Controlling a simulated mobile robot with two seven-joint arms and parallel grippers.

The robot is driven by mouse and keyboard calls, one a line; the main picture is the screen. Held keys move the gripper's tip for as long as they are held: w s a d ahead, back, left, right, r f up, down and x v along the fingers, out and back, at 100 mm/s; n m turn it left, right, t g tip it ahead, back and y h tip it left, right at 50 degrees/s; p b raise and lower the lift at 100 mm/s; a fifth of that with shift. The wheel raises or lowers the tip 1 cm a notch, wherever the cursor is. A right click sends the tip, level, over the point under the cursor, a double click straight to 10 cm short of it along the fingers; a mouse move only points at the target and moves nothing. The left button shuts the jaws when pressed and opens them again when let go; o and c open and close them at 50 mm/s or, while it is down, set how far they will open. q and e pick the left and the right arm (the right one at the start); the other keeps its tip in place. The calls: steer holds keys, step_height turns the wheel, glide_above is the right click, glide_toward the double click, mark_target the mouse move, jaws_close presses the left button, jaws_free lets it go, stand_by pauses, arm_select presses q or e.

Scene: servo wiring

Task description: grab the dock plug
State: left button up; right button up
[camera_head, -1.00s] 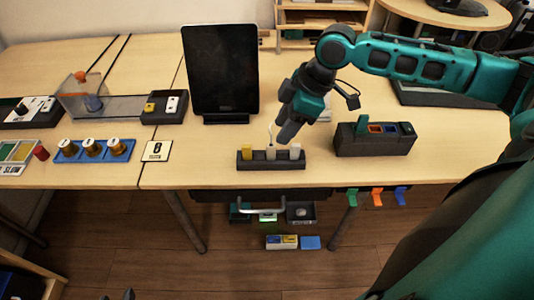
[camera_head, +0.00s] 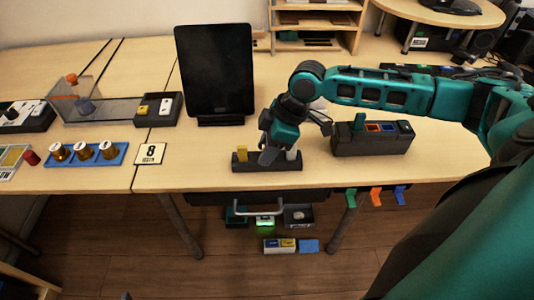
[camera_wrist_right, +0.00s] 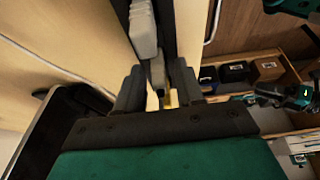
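The dark dock (camera_head: 290,166) lies near the table's front edge and holds a row of plugs. A yellow plug (camera_head: 241,154) stands at its left end and a pale plug (camera_head: 292,154) at its right end. My right gripper (camera_head: 268,156) is down over the dock's middle slot and hides the middle plug in the head view. In the right wrist view the fingers (camera_wrist_right: 158,90) stand apart, with the pale middle plug (camera_wrist_right: 157,71) between them. Whether they touch it is unclear. Only a small dark tip, perhaps my left gripper, shows at the head view's bottom edge.
A black tablet (camera_head: 215,75) stands behind the dock. A dark block (camera_head: 372,145) with coloured sockets sits to the right. A number card (camera_head: 150,153) and a blue tray (camera_head: 62,162) lie to the left.

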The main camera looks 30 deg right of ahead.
jaws_close()
